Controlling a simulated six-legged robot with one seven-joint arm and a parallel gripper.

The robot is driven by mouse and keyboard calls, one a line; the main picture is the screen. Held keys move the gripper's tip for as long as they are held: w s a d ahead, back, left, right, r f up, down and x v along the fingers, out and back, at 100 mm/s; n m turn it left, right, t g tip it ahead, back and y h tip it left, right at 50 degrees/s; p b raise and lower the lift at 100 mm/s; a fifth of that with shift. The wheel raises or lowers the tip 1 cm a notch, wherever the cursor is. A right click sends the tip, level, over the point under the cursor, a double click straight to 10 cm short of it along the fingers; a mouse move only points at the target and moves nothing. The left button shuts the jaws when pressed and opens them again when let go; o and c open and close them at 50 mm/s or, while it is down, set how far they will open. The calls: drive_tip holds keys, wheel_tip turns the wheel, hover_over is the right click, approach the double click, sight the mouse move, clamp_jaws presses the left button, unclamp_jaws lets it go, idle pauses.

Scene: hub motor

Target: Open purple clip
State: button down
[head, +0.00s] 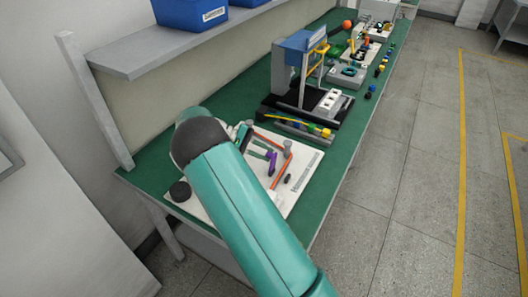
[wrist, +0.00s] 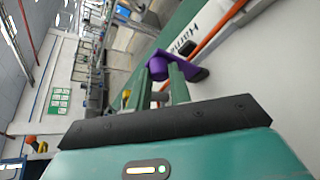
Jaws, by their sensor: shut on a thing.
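The purple clip (head: 272,162) stands on the white board (head: 305,163) on the green bench, near an orange bar (head: 283,167). In the wrist view the purple clip (wrist: 159,66) shows a rounded end and a darker arm reaching right. My gripper (wrist: 160,82) has its two green fingers at the rounded end and is shut on it. In the head view my gripper (head: 262,152) reaches the clip from the left, and my arm hides part of the board.
A black round knob (head: 180,191) sits at the board's near left. Behind the board are a yellow-and-grey bar (head: 303,130) and a blue-topped fixture (head: 306,50). A grey shelf with blue bins (head: 190,14) overhangs the bench's left side. The floor at right is clear.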

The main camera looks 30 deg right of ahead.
drive_tip(key=shift+w+a, duration=0.1)
drive_tip(key=shift+a, duration=0.05)
drive_tip(key=c, duration=1.3)
unclamp_jaws()
drive_tip(key=v, duration=1.3)
drive_tip(key=shift+w+a, duration=0.25)
drive_tip(key=shift+a, duration=0.05)
drive_tip(key=shift+s, duration=0.1)
